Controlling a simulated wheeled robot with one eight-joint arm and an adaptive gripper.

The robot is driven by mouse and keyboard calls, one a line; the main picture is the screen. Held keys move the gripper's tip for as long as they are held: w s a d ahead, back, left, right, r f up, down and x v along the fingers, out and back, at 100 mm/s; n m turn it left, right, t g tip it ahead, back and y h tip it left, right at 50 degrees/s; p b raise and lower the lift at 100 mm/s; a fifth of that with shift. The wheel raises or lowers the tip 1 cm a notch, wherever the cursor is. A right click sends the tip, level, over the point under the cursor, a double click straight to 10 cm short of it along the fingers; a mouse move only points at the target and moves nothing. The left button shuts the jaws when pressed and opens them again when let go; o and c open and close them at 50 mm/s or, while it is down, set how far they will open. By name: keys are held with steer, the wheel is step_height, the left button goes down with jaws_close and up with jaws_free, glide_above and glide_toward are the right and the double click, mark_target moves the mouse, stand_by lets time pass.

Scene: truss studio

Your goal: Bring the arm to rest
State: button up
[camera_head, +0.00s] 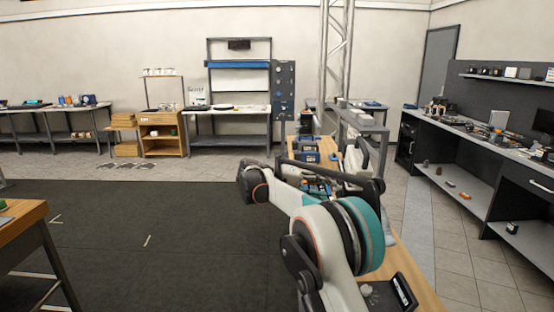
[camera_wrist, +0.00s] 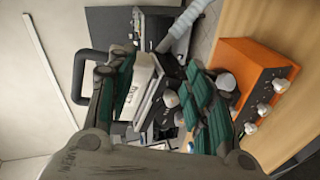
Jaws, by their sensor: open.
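My gripper (camera_wrist: 157,72) shows in the wrist view with its two dark, teal-padded fingers spread apart. Nothing is held between them. Behind the gap are a white-and-dark boxy item and other dark equipment, partly hidden by the fingers. My arm (camera_head: 340,235) shows in the head view, folded, with a teal band at a large joint. It reaches over a narrow wooden bench (camera_head: 414,268). The gripper itself cannot be clearly picked out in the head view.
An orange box with knobs (camera_wrist: 245,88) stands close to the right finger in the wrist view. A wooden table (camera_head: 22,215) is at the left and a long grey workbench (camera_head: 480,140) at the right. The dark floor mat (camera_head: 140,235) is clear.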

steer(key=s+d+r+n+t+y, duration=0.1)
steer(key=s+d+r+y, duration=0.15)
steer(key=s, duration=0.45)
steer(key=s+d+r+n+y, duration=0.1)
steer(key=s+d+r+y, duration=0.1)
steer(key=s+d+y, duration=0.3)
steer(key=s+d+r+t, duration=0.1)
steer(key=s+d+r, duration=0.1)
steer(key=s, duration=0.6)
steer(key=s+a+f+t+y, duration=0.1)
steer(key=s+f, duration=0.4)
steer(key=s, duration=0.8)
steer(key=s+a+f+t+y, duration=0.2)
steer(key=s+f+y, duration=0.4)
steer(key=s, duration=0.7)
steer(key=shift+s+a+m, duration=0.35)
steer(key=shift+a+m, duration=0.05)
steer(key=shift+a, duration=0.25)
steer(key=shift+t, duration=0.3)
